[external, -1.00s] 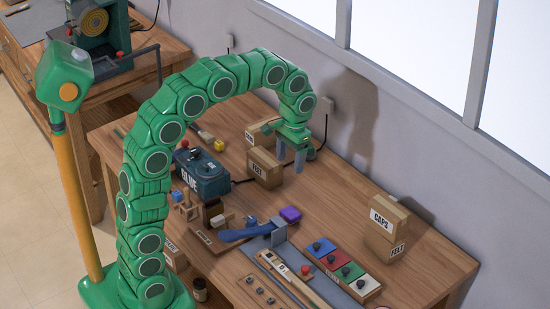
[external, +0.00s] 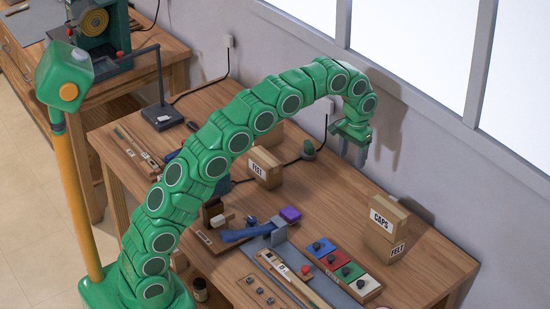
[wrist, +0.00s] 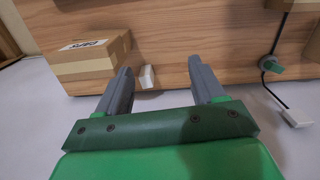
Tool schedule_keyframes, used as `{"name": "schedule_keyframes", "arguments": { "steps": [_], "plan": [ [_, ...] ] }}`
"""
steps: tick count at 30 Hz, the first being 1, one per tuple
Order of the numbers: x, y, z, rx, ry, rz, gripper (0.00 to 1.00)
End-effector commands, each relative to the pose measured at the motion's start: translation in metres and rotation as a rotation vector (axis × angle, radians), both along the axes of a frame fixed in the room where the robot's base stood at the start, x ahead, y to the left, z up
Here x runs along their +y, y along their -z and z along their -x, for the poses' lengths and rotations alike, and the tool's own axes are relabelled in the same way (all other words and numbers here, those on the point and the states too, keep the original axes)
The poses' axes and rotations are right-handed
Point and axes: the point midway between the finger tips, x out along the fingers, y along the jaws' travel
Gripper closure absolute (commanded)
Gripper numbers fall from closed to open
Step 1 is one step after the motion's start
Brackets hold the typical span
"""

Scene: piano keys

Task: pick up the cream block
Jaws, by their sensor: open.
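A small cream block (wrist: 147,77) shows in the wrist view, standing on the table close to the right side of a cardboard box (wrist: 85,58), near the table's wall-side edge. I cannot make this block out in the external view. My gripper (external: 353,152) hangs near the wall, above the back of the table, in the external view. In the wrist view my gripper (wrist: 160,65) is open, with nothing between its fingers. The block appears between the fingertips' directions, nearer the left finger, and apart from it.
A wall socket (external: 330,106) and cable lie behind. Coloured squares (external: 335,262) and a pale block (external: 218,221) are nearer the front.

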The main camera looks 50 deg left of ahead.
Motion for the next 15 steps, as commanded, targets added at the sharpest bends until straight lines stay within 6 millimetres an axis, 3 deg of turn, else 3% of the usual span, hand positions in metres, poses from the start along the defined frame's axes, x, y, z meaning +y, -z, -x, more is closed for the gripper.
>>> {"name": "schedule_keyframes", "arguments": {
  "steps": [6, 15],
  "plan": [
    [-0.012, 0.023, -0.038, -0.014, -0.008, 0.000, 0.32],
    [-0.026, 0.059, -0.078, -0.022, -0.022, -0.001, 0.32]
  ]
}}
